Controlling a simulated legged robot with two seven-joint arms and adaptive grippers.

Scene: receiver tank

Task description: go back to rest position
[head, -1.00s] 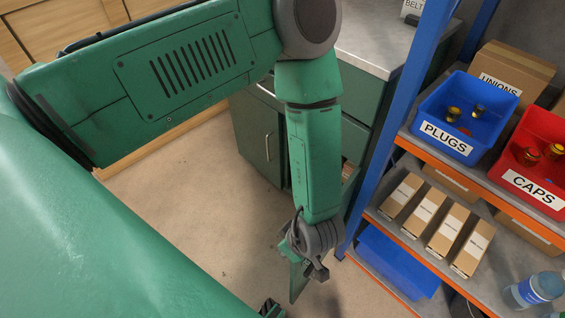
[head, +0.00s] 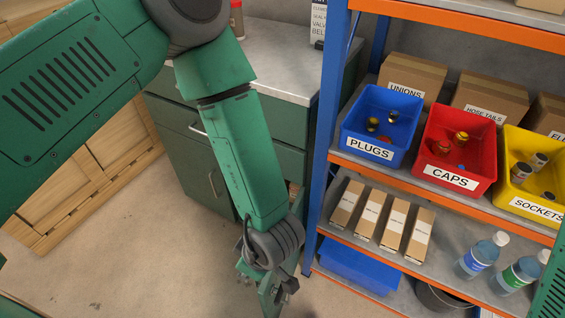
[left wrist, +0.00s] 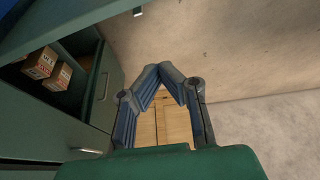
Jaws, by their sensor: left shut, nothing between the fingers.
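My left arm comes in from the left in the head view and hangs down in front of the green cabinet. Its gripper (head: 274,296) is low, over the bare floor, left of the shelf rack, and partly cut off by the bottom edge. In the left wrist view my left gripper (left wrist: 160,72) has its fingertips together with nothing between them. It touches nothing that I can see. My right gripper is out of view; a green piece at the right edge of the head view seems to be my right arm.
The shelf rack (head: 312,200) stands right of my left gripper, with blue (head: 352,135), red (head: 430,160) and yellow (head: 510,185) bins. Small cartons and bottles sit below. A green cabinet (head: 190,160) is behind the arm. An open compartment (left wrist: 78,80) holds boxes. Floor at left is clear.

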